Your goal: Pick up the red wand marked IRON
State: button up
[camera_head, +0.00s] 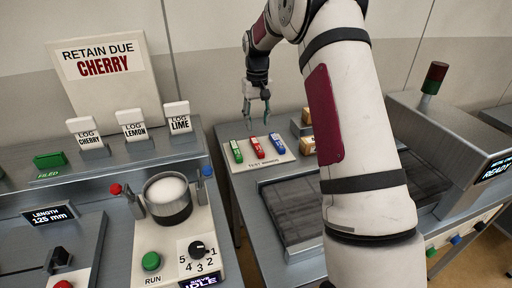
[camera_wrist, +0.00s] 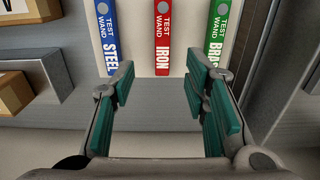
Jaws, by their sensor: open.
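The red wand marked IRON (camera_wrist: 162,40) lies on a pale board between a blue wand marked STEEL (camera_wrist: 108,38) and a green wand (camera_wrist: 217,38) whose label is partly covered by a finger. In the head view the red wand (camera_head: 257,148) is the middle of the row, with the green wand (camera_head: 236,151) at left and the blue wand (camera_head: 277,143) at right. My gripper (camera_wrist: 165,105) is open and empty. Its fingers are spread to either side of the red wand's line, and the wand's near end is beyond the gap. In the head view my gripper (camera_head: 256,122) hangs above the wands.
The wand board (camera_head: 262,163) lies on a grey table beside a dark conveyor belt (camera_head: 295,205). Cardboard boxes (camera_head: 307,146) stand on a grey block close to the wands. A console with a round pot (camera_head: 168,198) and several LOG cards stands at left.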

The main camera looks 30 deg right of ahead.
aim_at(256, 143)
notch_tip(256, 143, down, 9)
jog(key=shift+a+r, duration=0.1)
jog(key=shift+a, duration=0.05)
dwell(0.4)
grip_shut()
